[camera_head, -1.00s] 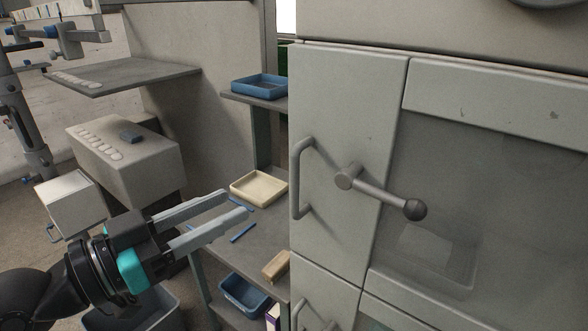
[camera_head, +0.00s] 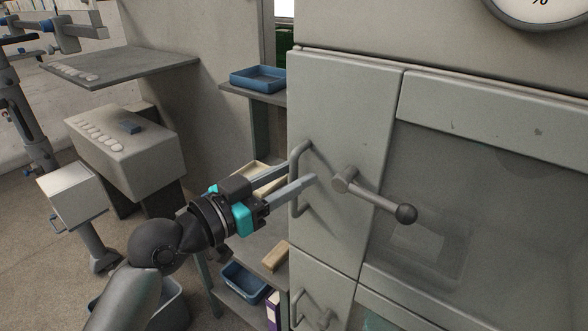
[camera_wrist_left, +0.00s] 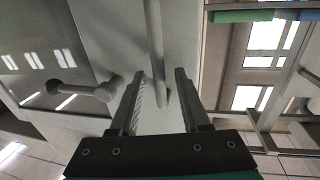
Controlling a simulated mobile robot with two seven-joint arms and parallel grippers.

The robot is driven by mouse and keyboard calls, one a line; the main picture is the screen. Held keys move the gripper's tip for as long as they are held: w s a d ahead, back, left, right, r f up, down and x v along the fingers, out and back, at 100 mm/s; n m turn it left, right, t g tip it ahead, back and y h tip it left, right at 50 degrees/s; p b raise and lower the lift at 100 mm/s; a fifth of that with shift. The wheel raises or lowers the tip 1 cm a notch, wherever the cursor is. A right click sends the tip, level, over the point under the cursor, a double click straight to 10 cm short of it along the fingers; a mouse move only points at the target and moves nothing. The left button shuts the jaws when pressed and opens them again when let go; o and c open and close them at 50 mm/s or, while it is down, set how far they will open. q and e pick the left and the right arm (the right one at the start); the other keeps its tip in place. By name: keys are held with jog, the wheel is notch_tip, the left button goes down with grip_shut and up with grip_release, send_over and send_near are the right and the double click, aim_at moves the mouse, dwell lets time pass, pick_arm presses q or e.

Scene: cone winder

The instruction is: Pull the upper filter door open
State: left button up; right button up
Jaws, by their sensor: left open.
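The upper filter door (camera_head: 345,95) is a pale grey panel and looks closed in the head view. Its upright grey bar handle (camera_head: 295,190) is on its left side. A lever with a dark ball knob (camera_head: 406,214) sticks out to the right of the handle. My left gripper (camera_head: 302,174) is open at the handle. In the left wrist view, the handle bar (camera_wrist_left: 154,40) runs between the two open fingers (camera_wrist_left: 161,74), with gaps seeming to show on both sides. The lever (camera_wrist_left: 85,90) lies left of the fingers there. My right gripper is not in view.
A lower door with its own handle (camera_head: 318,312) sits below. Left of the cabinet, a shelf holds a blue tray (camera_head: 257,78). A cream tray (camera_head: 250,172) lies partly behind my gripper, and a blue bin (camera_head: 245,286) is lower down. A round gauge (camera_head: 538,8) is above.

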pick_arm(q)
jog(key=shift+w+d, duration=0.25)
jog(key=shift+c, duration=0.2)
grip_shut()
dwell(1.2)
